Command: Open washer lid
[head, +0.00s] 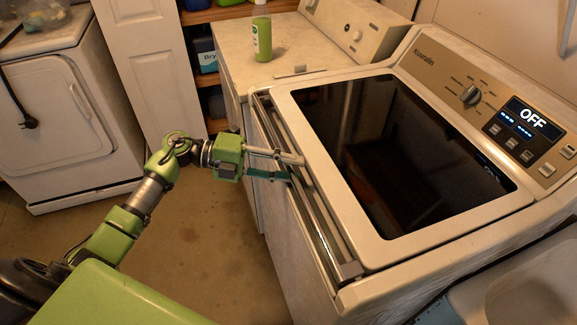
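The washer (465,222) stands at the right in the head view. Its lid (390,160), with a white frame and dark glass, lies flat and looks closed. A metallic bar (322,228) runs along the lid's front edge. My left gripper (295,168) comes in from the left at this edge, near the middle of the bar. Its two fingers are apart, and the tips overlap the bar and lid rim. I cannot tell whether they touch. Nothing is seen held between them. My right gripper is not in view.
The washer's control panel (490,105) has a knob and a display reading "OFF". A green bottle (262,35) stands on the neighbouring white machine (228,42). Another white appliance (65,115) is at the far left. The floor (215,250) in front of the washer is clear.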

